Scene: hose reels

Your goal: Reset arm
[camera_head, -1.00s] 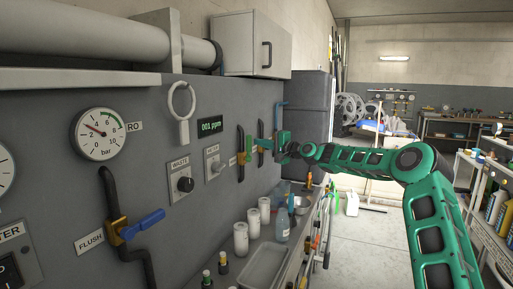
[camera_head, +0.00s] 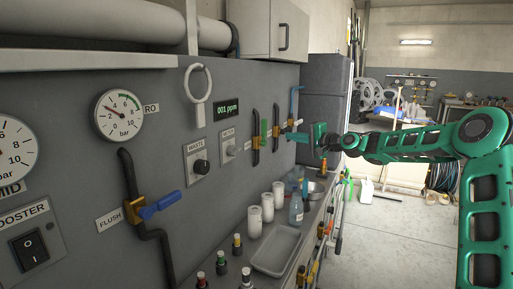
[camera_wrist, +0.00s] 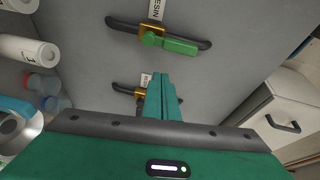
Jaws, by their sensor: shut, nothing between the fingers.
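My green arm reaches in from the right in the head view, and my gripper (camera_head: 291,129) is in front of the grey panel (camera_head: 185,105), near its far end. In the wrist view my gripper (camera_wrist: 163,76) has its green fingers together with nothing between them. A valve with a green handle (camera_wrist: 178,45) on a dark pipe is beyond the fingertips, and its handle lies along the pipe in that view. A second brass valve (camera_wrist: 140,91) is partly hidden behind the fingers. I cannot tell the exact gap between fingertips and panel.
A bench below the panel holds a grey tray (camera_head: 277,252), several white cylinders (camera_head: 254,221) and a clear bottle (camera_head: 296,210). A blue flush handle (camera_head: 160,205) sticks out from the panel. A white cabinet (camera_head: 270,30) hangs above. Open floor (camera_head: 385,235) lies to the right.

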